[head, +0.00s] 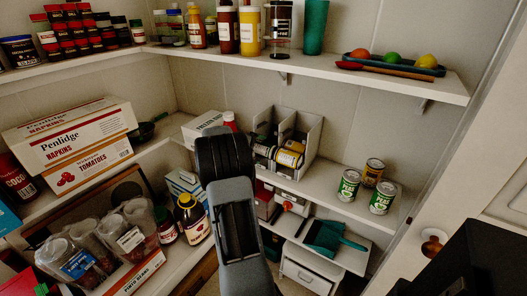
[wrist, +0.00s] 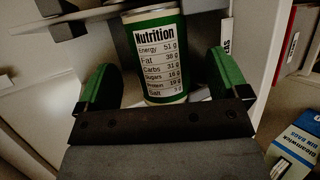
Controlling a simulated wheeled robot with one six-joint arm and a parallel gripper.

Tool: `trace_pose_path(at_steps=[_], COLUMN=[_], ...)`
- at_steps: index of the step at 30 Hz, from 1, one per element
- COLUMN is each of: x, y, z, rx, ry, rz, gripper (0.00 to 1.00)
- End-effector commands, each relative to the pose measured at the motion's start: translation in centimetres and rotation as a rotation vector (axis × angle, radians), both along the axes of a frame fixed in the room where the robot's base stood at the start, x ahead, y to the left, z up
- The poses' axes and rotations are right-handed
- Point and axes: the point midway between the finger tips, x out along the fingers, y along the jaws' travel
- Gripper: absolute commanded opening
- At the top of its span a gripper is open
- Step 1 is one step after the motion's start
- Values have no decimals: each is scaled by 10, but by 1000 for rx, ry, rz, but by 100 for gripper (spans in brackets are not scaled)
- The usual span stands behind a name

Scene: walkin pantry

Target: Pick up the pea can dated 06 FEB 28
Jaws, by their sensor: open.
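In the wrist view a can (wrist: 160,62) with a green band and a white Nutrition panel shows between the fingers of my gripper (wrist: 162,72). My gripper is open, with a green-padded finger on each side of the can; I cannot tell whether either touches it. No date shows on its visible side. In the head view my arm hides the gripper. Two green and white pea cans, one on the left (head: 349,184) and one on the right (head: 383,198), stand on the right shelf. Their dates are too small to read.
A grey divided rack (head: 312,138) holds cans lying on their sides, including a yellow-labelled one (head: 290,154). Another yellowish can (head: 373,172) stands behind the pea cans. A shelf (head: 330,70) with bottles and a fruit tray runs above. Napkin boxes (head: 75,133) stand left.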

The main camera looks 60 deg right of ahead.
Motion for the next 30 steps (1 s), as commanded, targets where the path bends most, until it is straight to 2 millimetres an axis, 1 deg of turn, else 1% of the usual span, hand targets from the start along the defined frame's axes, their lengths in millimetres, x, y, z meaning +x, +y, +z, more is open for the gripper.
trace_pose_path(at_steps=[3,6,13,14,30], x=[-8,-11,-12,-12,-12], y=[-14,-22,-24,-24,-24], z=[-9,-13,-14,-14,-14], rx=[1,1,0,0,0], ry=[1,0,0,0,0], rz=[-3,-1,1,1,1], gripper=[93,93,93,91,39])
